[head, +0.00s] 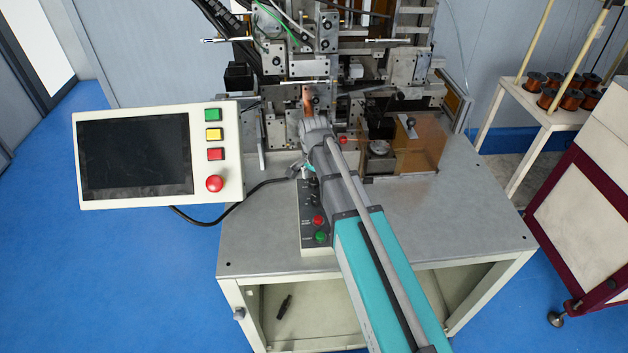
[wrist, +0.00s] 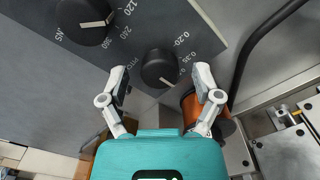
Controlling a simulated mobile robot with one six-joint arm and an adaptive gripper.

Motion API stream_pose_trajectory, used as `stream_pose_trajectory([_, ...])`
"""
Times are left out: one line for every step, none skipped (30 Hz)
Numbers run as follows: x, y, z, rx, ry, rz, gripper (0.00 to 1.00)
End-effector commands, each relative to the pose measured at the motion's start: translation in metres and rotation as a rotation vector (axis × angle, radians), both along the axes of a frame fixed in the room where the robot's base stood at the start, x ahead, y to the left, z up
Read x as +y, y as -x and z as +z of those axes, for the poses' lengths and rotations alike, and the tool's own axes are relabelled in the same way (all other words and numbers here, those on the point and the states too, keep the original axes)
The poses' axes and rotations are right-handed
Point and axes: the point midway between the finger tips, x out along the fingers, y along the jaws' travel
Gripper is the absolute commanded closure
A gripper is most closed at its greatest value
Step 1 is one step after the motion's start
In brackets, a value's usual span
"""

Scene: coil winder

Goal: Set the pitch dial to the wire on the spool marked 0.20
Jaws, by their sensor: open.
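The black pitch dial (wrist: 158,64) sits on a dark grey panel in the wrist view. Its white pointer line aims to the lower right, away from the 0.20 mark at its upper right; some scale figures are too small to read. My gripper (wrist: 160,76) is open, with one finger on each side of the dial, not visibly touching it. In the head view my arm hides most of my gripper above the control box (head: 313,228). Copper wire spools (head: 570,99) stand on a rack at the right; their markings cannot be read.
A second black dial (wrist: 82,20) is at the upper left of the panel. A copper-coloured cylinder (wrist: 190,108) lies behind my right finger. The coil winder stands at the back of the table (head: 440,235). A screen console (head: 135,155) is at the left.

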Motion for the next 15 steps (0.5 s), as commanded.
stream_pose_trajectory([0.0000, 0.0000, 0.0001, 0.000, 0.000, 0.000, 0.18])
stream_pose_trajectory([0.0000, 0.0000, 0.0001, 0.000, 0.000, 0.000, 0.22])
stream_pose_trajectory([0.0000, 0.0000, 0.0001, 0.000, 0.000, 0.000, 0.29])
stream_pose_trajectory([0.0000, 0.0000, 0.0001, 0.000, 0.000, 0.000, 0.35])
stream_pose_trajectory([0.0000, 0.0000, 0.0001, 0.000, 0.000, 0.000, 0.40])
stream_pose_trajectory([0.0000, 0.0000, 0.0000, 0.000, 0.000, 0.000, 0.48])
stream_pose_trajectory([0.0000, 0.0000, 0.0000, 0.000, 0.000, 0.000, 0.53])
stream_pose_trajectory([0.0000, 0.0000, 0.0000, 0.000, 0.000, 0.000, 0.59])
stream_pose_trajectory([0.0000, 0.0000, 0.0000, 0.000, 0.000, 0.000, 0.66])
stream_pose_trajectory([0.0000, 0.0000, 0.0000, 0.000, 0.000, 0.000, 0.72])
stream_pose_trajectory([0.0000, 0.0000, 0.0000, 0.000, 0.000, 0.000, 0.77])
stream_pose_trajectory([0.0000, 0.0000, 0.0000, 0.000, 0.000, 0.000, 0.85])
stream_pose_trajectory([0.0000, 0.0000, 0.0000, 0.000, 0.000, 0.000, 0.90])
stream_pose_trajectory([0.0000, 0.0000, 0.0000, 0.000, 0.000, 0.000, 0.96])
stream_pose_trajectory([0.0000, 0.0000, 0.0000, 0.000, 0.000, 0.000, 1.00])
